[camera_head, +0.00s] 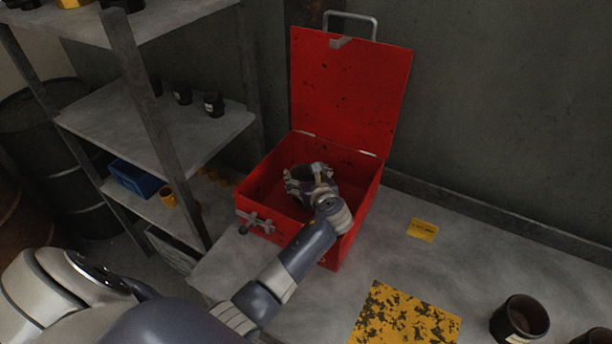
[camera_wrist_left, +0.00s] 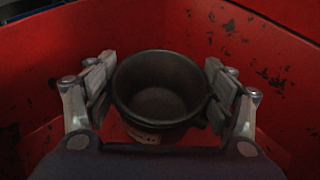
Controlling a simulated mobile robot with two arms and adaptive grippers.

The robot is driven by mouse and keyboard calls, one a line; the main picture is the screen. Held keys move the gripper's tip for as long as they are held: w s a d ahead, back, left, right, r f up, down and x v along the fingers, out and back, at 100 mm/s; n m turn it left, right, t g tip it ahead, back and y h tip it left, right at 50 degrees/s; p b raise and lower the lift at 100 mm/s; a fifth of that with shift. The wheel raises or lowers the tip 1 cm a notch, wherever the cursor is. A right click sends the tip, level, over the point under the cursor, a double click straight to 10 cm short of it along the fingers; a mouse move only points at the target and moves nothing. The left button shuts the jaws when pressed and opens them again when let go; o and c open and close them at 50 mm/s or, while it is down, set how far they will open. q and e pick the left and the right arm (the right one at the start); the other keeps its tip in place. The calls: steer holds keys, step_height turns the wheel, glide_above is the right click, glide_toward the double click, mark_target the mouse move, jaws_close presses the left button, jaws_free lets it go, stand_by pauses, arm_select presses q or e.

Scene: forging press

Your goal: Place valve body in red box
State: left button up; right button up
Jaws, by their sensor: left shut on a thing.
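The red box (camera_head: 362,192) stands on the table with its lid (camera_head: 350,95) raised and leaning back by the wall. My left gripper (camera_head: 310,180) is inside the box opening, reaching in over its front edge. In the left wrist view, the left gripper (camera_wrist_left: 160,88) is shut on the valve body (camera_wrist_left: 157,112), a dark, round, cup-like piece with an open top. It is upright between the two fingers, with red box walls around it. Whether its base touches the box floor is hidden. My right gripper is not in view.
A yellow-and-black worn plate (camera_head: 405,318), a yellow card (camera_head: 423,230) and a dark cup-like part (camera_head: 520,318) lie on the table right of the box. A metal shelf (camera_head: 150,125) with small dark parts stands at left. The table between box and card is clear.

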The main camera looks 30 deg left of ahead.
arm_select(q)
steer(key=shift+r, duration=0.1)
steer(key=o, duration=2.1)
steer(key=shift+c, duration=0.2)
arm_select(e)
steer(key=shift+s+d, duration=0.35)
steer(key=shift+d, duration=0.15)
arm_select(q)
steer(key=b+v, duration=0.1)
steer(key=v, duration=0.6)
steer(key=shift+s+d, duration=0.2)
steer(key=shift+d, duration=0.05)
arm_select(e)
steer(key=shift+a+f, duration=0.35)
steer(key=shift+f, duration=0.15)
arm_select(q)
steer(key=shift+r, duration=0.15)
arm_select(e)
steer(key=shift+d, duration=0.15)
